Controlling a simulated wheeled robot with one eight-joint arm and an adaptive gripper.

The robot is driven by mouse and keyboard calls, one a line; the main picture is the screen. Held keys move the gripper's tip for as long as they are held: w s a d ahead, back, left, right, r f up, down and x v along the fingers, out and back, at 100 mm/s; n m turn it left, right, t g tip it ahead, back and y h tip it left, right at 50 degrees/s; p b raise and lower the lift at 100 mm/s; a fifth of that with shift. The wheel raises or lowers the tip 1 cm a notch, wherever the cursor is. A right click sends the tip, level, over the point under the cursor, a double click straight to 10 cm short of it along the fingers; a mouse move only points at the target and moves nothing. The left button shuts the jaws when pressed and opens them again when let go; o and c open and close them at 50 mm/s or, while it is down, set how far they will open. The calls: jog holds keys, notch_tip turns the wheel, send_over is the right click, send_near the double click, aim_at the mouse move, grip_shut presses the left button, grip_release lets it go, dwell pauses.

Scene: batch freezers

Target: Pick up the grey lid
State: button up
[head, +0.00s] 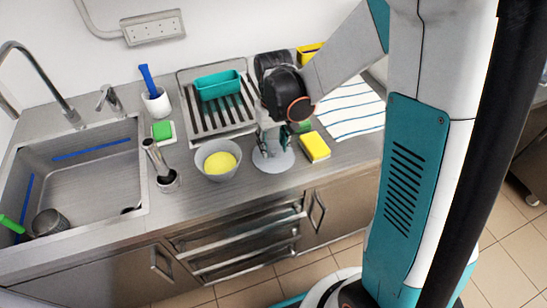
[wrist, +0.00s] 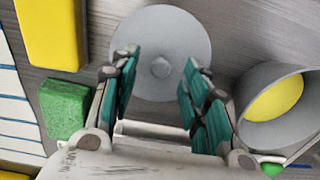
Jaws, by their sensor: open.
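The grey lid (head: 274,160) is a round flat disc lying on the steel counter, between a grey bowl and a yellow sponge. In the wrist view the lid (wrist: 160,28) shows a small round knob at its centre. My gripper (head: 268,152) is above the lid, pointing down. I cannot tell how far above the lid the fingertips are.
Left of the lid is the grey bowl (head: 209,172) with something yellow inside. Right are a yellow sponge (head: 315,147) and a striped cloth (head: 352,110). Behind stands a dish rack (head: 240,122) with a teal container (head: 217,85). A sink (head: 80,170) lies far left.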

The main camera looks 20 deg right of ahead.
notch_tip(320, 180, down, 2)
jog(key=shift+f, duration=0.15)
grip_shut()
